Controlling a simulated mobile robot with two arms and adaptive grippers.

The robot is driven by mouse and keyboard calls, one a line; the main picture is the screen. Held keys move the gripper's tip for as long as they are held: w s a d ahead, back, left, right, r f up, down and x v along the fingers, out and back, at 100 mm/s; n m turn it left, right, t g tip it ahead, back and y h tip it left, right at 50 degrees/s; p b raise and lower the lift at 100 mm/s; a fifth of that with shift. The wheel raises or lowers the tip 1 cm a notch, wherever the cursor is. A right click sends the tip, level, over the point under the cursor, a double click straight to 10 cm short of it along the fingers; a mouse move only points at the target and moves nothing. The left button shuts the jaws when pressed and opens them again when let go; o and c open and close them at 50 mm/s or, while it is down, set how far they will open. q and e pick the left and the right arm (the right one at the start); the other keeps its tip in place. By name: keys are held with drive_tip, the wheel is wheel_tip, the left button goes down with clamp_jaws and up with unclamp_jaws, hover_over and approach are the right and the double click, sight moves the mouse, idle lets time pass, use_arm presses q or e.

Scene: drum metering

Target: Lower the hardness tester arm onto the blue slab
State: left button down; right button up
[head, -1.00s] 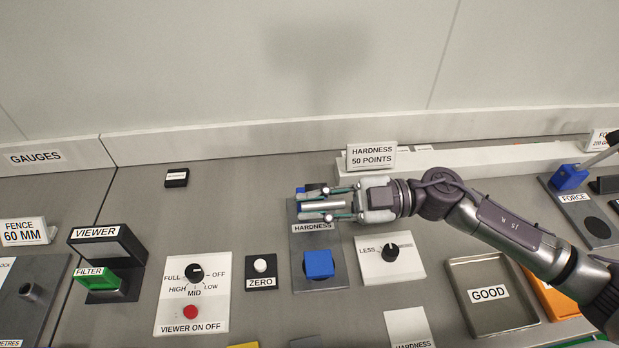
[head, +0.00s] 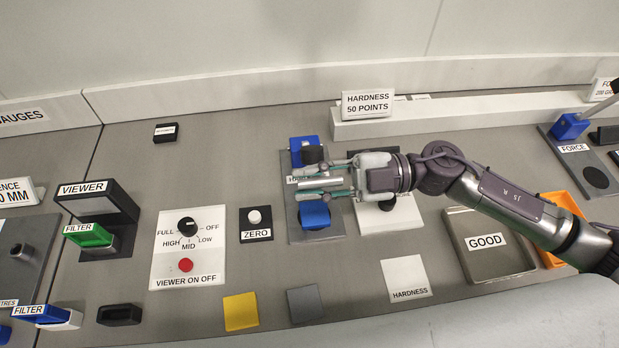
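The hardness tester (head: 333,228) is a grey plate with a blue block (head: 297,143) at its back and a black cylinder (head: 312,155) beside that. The blue slab (head: 315,216) lies on the front of the plate. A silver bar of the tester arm (head: 320,184) lies between the fingers of my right gripper (head: 312,183), which appears closed on it. The bar is behind the slab in the picture; its height above the slab is hard to judge. The fingers partly hide the plate label. My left gripper is not in view.
A white dial panel (head: 405,213) is partly hidden under my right gripper. The GOOD tray (head: 487,270) is to the right. A yellow slab (head: 240,311), a grey slab (head: 305,303) and a HARDNESS card (head: 407,278) lie in front. The ZERO button (head: 256,225) is left.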

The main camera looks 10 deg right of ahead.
drive_tip(key=shift+o, duration=1.1)
drive_tip(key=shift+d, duration=0.15)
drive_tip(key=d, duration=1.2)
